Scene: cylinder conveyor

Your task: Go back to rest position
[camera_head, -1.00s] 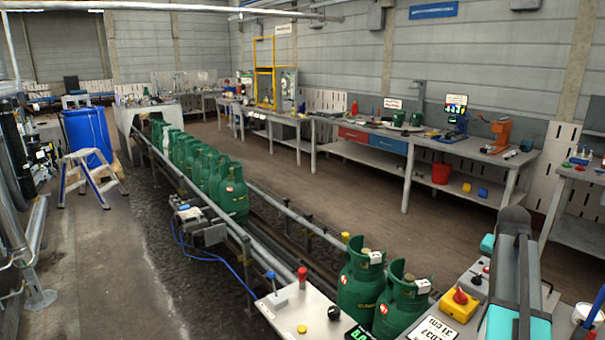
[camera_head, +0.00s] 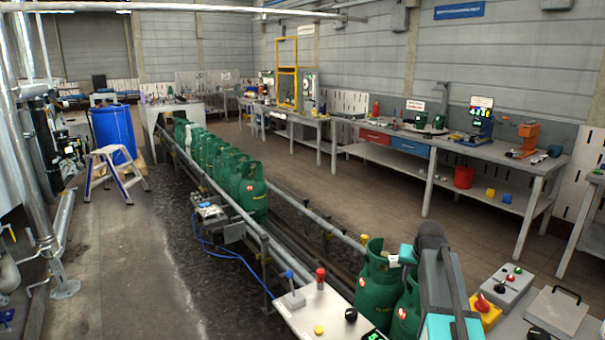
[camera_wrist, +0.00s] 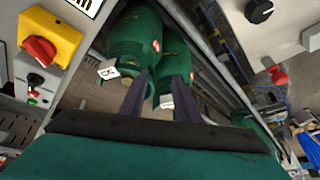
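My gripper (camera_wrist: 162,78) shows its two dark fingers at the bottom middle of the wrist view, apart, with nothing between them. They point toward two green gas cylinders (camera_wrist: 133,38) (camera_wrist: 177,60) with white tags beyond them; whether they touch is unclear. In the head view, my grey and teal arm stands at the lower right, and the fingertips cannot be made out. The nearer cylinders stand on the conveyor there: one (camera_head: 375,288) shows well, the other (camera_head: 406,318) is partly hidden by my arm.
A row of green cylinders (camera_head: 253,195) runs back along the conveyor. A control panel (camera_head: 318,312) with a joystick and buttons is at the front; a yellow box with a red knob (camera_head: 487,312) is at right. A step stool (camera_head: 113,172) stands left. The aisle floor is clear.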

